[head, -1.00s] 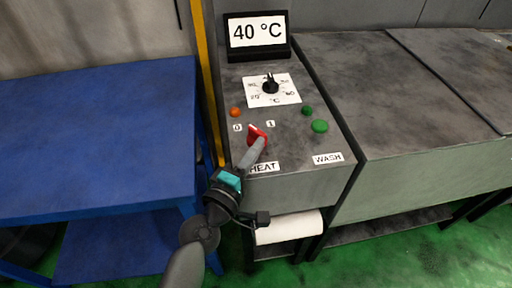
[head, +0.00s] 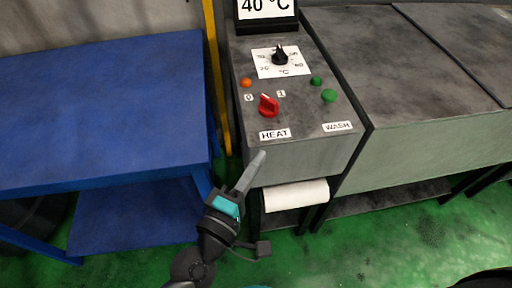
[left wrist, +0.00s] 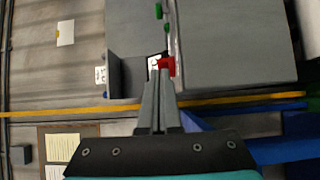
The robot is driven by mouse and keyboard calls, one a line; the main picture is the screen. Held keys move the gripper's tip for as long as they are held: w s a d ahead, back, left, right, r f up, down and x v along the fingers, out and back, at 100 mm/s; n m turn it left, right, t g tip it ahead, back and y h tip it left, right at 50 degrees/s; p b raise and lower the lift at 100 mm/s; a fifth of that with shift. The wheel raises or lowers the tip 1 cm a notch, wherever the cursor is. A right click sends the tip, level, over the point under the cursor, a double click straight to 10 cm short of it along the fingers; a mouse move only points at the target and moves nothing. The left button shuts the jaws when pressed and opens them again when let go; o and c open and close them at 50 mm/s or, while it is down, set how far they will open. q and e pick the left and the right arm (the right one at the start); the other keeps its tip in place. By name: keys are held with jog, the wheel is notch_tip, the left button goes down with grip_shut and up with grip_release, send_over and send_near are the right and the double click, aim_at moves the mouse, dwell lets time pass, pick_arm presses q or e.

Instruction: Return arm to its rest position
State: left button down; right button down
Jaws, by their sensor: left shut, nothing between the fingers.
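My left gripper (head: 257,160) is shut and empty. In the head view it is in front of the control panel's front face, below the HEAT label (head: 275,134) and apart from the red switch (head: 268,106). The red switch sits between the 0 and 1 marks. In the left wrist view the closed fingers (left wrist: 160,85) point toward the panel, and the red switch (left wrist: 166,66) shows just beyond the tips. My right gripper is not in view.
A blue table (head: 100,110) stands to the left. The panel has a temperature dial (head: 280,58), an orange lamp (head: 246,83) and green buttons (head: 329,96). A display (head: 266,10) reads 40 °C. A white roll (head: 296,195) hangs below. Green floor (head: 350,250) is open in front.

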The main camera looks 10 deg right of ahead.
pick_arm(q)
jog(key=shift+s, duration=0.25)
dwell(0.3)
jog(key=s+a+f+m+g+y, duration=0.2)
jog(key=a+f, duration=0.1)
jog(key=f, duration=0.7)
jog(key=s+a+f+m+g+y, duration=0.2)
jog(key=a+f+m, duration=0.15)
jog(key=f, duration=0.65)
jog(key=s+a+f+m+g+y, duration=0.2)
jog(key=a+f, duration=0.2)
jog(key=f, duration=0.7)
jog(key=s+a+f+m+g+y, duration=0.1)
jog(key=s+a+f+m+g, duration=0.1)
jog(key=s+a+f, duration=0.2)
jog(key=s+a+f+m+g+y, duration=0.2)
jog(key=s+f, duration=0.4)
jog(key=s, duration=0.5)
jog(key=s+a+f+m+g+y, duration=0.1)
jog(key=s+a+f+m+g, duration=0.1)
jog(key=s+a+f, duration=0.3)
jog(key=s+a+g, duration=0.1)
jog(key=s+a, duration=0.1)
jog(key=shift+s+g, duration=0.4)
jog(key=shift+f, duration=0.1)
